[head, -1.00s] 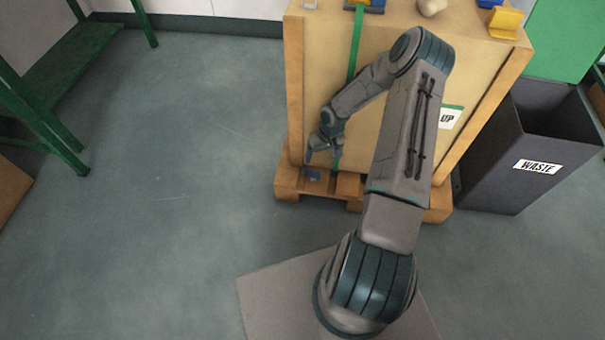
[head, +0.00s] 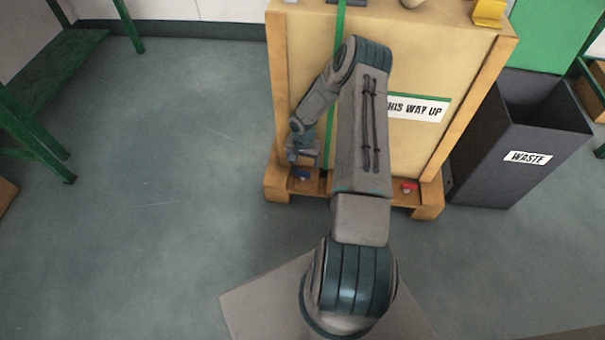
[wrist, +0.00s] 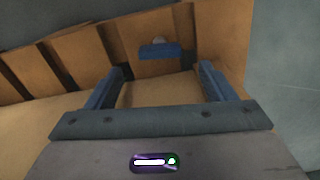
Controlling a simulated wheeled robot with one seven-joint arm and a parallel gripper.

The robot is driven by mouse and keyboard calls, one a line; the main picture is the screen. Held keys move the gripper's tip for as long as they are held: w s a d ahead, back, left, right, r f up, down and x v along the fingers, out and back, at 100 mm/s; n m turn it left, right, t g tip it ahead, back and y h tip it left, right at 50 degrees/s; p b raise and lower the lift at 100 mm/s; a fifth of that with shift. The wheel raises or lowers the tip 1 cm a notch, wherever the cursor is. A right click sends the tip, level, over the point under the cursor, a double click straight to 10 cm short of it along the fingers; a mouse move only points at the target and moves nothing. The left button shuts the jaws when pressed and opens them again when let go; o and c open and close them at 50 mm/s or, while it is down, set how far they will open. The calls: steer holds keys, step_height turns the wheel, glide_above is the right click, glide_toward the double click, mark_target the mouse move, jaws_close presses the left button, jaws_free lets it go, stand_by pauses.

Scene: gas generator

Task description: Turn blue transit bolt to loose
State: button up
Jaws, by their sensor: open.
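The blue transit bolt (head: 301,173) sits on the left end of the wooden pallet (head: 272,190), at the foot of the crate. In the wrist view the blue bolt (wrist: 160,51) is a short bar lying crosswise in front of a small round grey part. My gripper (head: 303,158) is just above the bolt in the head view. In the wrist view my gripper (wrist: 162,80) is open and empty, its two blue fingers apart, with the bolt ahead of the gap between them and not touching either finger.
A large crate (head: 300,60) marked "THIS WAY UP" stands on the pallet, with a green strap. A red bolt (head: 408,186) is on the pallet's right end. A dark waste bin (head: 490,150) stands to the right. The floor (head: 170,200) at left is clear.

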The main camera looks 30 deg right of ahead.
mark_target(303, 172)
step_height(303, 172, down, 7)
steer(key=shift+r+b, duration=0.1)
steer(key=shift+b, duration=0.85)
steer(key=c, duration=1)
steer(key=shift+n, duration=0.7)
steer(key=o, duration=1)
